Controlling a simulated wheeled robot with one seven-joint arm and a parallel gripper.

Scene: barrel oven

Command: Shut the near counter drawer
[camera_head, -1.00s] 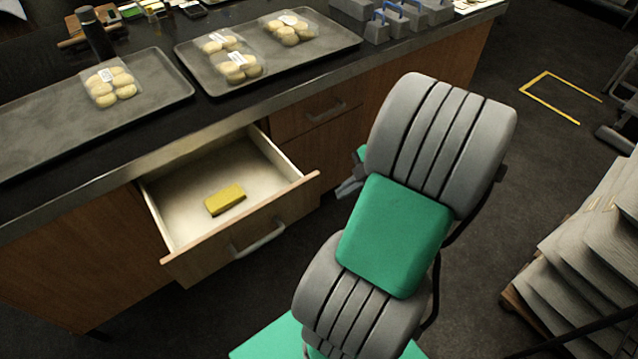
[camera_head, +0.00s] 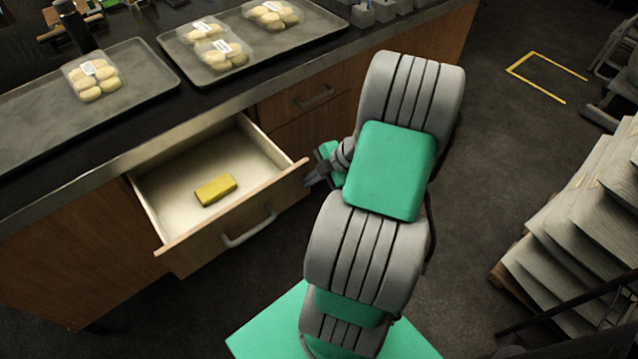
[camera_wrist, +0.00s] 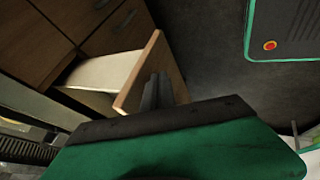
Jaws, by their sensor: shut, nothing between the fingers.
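The counter drawer (camera_head: 232,225) stands pulled out from the counter, its wooden front and grey bar handle (camera_head: 250,228) facing the floor side. A yellow block (camera_head: 215,189) lies inside it on the pale bottom. My gripper (camera_head: 312,178) is shut and empty, at the right end of the drawer front in the head view; my arm hides part of it. In the wrist view the gripper fingers (camera_wrist: 157,92) are together beside the drawer front (camera_wrist: 150,70). I cannot tell whether they touch it.
The counter carries trays (camera_head: 150,62) with packed round buns (camera_head: 92,78). A closed drawer (camera_head: 300,97) sits to the right of the open one. A stack of grey boards (camera_head: 580,230) stands at right.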

